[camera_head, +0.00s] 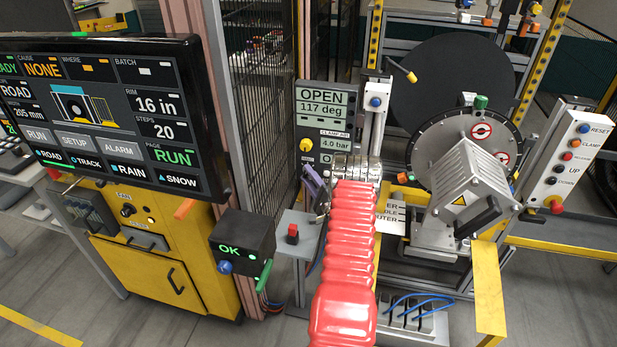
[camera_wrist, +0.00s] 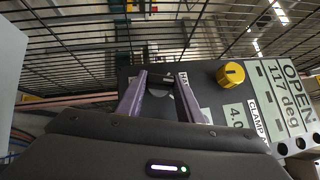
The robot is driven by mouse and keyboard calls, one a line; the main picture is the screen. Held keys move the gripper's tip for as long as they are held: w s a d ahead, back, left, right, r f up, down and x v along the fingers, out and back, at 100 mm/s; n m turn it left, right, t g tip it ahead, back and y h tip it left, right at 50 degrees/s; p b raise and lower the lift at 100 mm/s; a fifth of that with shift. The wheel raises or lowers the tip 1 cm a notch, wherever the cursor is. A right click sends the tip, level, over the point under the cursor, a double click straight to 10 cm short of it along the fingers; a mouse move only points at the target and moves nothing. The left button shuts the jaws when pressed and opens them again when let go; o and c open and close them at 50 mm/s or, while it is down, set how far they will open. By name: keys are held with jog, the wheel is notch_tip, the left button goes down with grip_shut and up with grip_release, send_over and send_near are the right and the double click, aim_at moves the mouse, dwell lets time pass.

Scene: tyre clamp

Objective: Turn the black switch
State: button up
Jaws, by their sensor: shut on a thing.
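My gripper (camera_wrist: 161,82) has purple fingers, one on each side of a small dark switch (camera_wrist: 160,78) on the dark control panel (camera_wrist: 205,92) in the wrist view. The fingers are shut on the switch, which is mostly hidden between them; its exact angle cannot be told. A white label partly shows beside the right finger. In the head view, my gripper (camera_head: 314,184) is at the lower left of the panel (camera_head: 301,122), left of my red arm. The switch cannot be made out there.
A yellow knob (camera_wrist: 230,74) sits right of my fingers on the panel. The display (camera_head: 324,106) reads OPEN, 117 deg. A small box with a red button (camera_head: 292,232) stands below. A wire mesh fence (camera_head: 262,90) is behind; the tyre machine (camera_head: 465,150) is to the right.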

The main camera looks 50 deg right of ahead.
jog(key=m+h, duration=0.2)
jog(key=m, duration=0.1)
jog(key=f+m+t+h, duration=0.1)
jog(key=m+h, duration=0.2)
jog(key=m, duration=0.1)
jog(key=shift+f+t, duration=0.2)
jog(key=shift+t, duration=0.1)
jog(key=o, duration=1.1)
jog(key=shift+w+r, duration=0.15)
jog(key=shift+r, duration=0.05)
jog(key=shift+a, duration=0.1)
